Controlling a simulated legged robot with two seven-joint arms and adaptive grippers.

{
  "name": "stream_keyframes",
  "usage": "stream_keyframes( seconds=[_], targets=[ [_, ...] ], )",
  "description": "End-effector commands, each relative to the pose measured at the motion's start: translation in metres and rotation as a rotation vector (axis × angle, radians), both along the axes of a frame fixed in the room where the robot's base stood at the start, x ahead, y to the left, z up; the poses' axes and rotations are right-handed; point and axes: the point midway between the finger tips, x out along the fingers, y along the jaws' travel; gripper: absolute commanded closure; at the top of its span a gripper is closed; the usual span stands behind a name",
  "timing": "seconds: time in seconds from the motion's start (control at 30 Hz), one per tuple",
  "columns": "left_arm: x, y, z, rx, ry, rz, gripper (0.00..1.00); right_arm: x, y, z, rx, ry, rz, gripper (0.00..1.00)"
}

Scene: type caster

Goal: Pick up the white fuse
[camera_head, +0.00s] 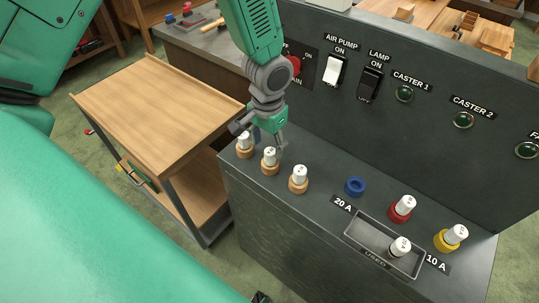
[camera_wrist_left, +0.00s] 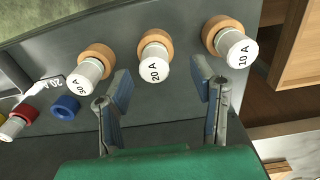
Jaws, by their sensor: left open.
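Three white fuses stand in wooden holders along the left part of the dark console top: a left one (camera_head: 244,138), a middle one (camera_head: 269,155) and a right one (camera_head: 299,174). The wrist view shows them in reversed order: the middle fuse (camera_wrist_left: 153,70) reads 20 A, and the one at the right (camera_wrist_left: 237,50) reads 10 A. My left gripper (camera_head: 263,131) is above and behind the left and middle fuses. It is open and empty. In the wrist view its fingers (camera_wrist_left: 162,88) point toward the holder row, with the middle fuse showing between them.
An empty blue socket (camera_head: 355,186) and fuses in red (camera_head: 403,207) and yellow (camera_head: 455,235) holders are farther right. A used tray (camera_head: 357,239) holds another white fuse (camera_head: 400,246). The upright switch panel (camera_head: 430,130) rises behind. A wooden cart (camera_head: 150,105) stands left.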

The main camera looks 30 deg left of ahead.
Motion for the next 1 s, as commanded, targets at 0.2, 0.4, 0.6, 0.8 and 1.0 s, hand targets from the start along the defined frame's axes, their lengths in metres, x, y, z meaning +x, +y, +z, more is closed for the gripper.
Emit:
stream_keyframes(
  seconds=[0.2, 0.4, 0.6, 0.8, 1.0],
  targets=[
    [0.000, -0.003, -0.029, 0.004, 0.002, -0.002, 0.49, 0.000, 0.000, 0.006, 0.000, 0.000, 0.000, 0.53],
    [0.000, -0.004, -0.032, 0.004, -0.002, -0.001, 0.49, 0.000, 0.000, 0.005, 0.000, 0.000, 0.000, 0.53],
    [0.000, -0.002, -0.033, 0.002, -0.001, -0.001, 0.88, 0.000, 0.000, 0.005, 0.000, 0.000, 0.000, 0.53],
    [0.001, 0.000, -0.033, 0.000, 0.000, -0.001, 1.00, 0.000, 0.000, 0.005, 0.000, 0.000, 0.000, 0.53],
    [0.001, -0.001, -0.031, 0.004, 0.000, 0.000, 1.00, 0.000, 0.000, 0.005, 0.000, 0.000, 0.000, 0.53]
  ],
)
